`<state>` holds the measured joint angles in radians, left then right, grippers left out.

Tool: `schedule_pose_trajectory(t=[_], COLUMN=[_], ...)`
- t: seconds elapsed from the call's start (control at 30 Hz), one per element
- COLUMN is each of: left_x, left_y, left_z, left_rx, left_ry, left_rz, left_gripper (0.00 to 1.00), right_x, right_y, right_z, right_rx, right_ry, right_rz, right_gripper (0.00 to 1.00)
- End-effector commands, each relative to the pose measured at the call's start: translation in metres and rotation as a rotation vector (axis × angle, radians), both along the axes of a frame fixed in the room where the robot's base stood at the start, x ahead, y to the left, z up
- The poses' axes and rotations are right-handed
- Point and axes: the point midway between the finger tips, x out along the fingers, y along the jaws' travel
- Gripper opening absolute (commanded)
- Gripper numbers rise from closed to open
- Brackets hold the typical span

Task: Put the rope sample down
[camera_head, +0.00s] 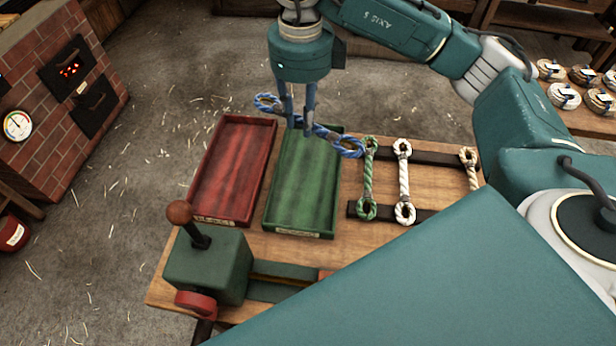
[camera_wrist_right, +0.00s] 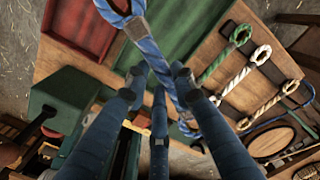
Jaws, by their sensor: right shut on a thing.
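My right gripper (camera_head: 298,128) hangs over the back end of the green tray (camera_head: 299,233), shut on a blue rope sample (camera_head: 326,134) with a loop at each end. The sample is held above the tray, one loop reaching left over the red tray's back edge, the other right toward the rack. In the right wrist view, the blue rope (camera_wrist_right: 152,52) runs between the dark fingers (camera_wrist_right: 160,78). The red tray (camera_head: 194,180) stands left of the green one; both look empty. My left gripper is not in view.
A green sample (camera_head: 368,180), a white sample (camera_head: 404,182) and a cream sample (camera_head: 472,172) lie on dark rack bars right of the green tray. A green vise (camera_head: 208,266) stands at the bench's front left. A brick furnace (camera_head: 40,130) is far left.

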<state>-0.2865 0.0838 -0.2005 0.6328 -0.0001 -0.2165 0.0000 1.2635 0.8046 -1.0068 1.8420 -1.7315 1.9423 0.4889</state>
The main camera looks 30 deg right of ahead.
Motion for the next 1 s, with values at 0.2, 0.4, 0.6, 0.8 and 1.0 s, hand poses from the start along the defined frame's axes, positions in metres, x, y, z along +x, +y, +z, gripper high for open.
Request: schedule_pose_trajectory(t=[0.2, 0.4, 0.6, 0.8, 1.0], left_x=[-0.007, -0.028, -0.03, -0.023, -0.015], left_y=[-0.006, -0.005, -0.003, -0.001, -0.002], left_z=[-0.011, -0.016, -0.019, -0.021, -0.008], left_rx=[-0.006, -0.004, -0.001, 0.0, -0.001], left_ry=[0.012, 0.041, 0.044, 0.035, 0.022], left_rz=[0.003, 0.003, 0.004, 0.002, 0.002], left_gripper=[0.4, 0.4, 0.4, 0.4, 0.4], right_x=[0.017, 0.025, 0.027, 0.025, 0.025], right_y=[-0.012, -0.019, -0.021, -0.021, -0.022], right_z=[-0.006, -0.007, -0.017, -0.064, -0.114], right_rx=[0.019, 0.025, 0.024, 0.022, 0.02], right_ry=[0.01, 0.02, 0.025, 0.031, 0.028], right_rz=[-0.61, -0.973, -1.096, -1.099, -1.1], right_gripper=[0.0, 0.0, 0.0, 0.0, 0.0])
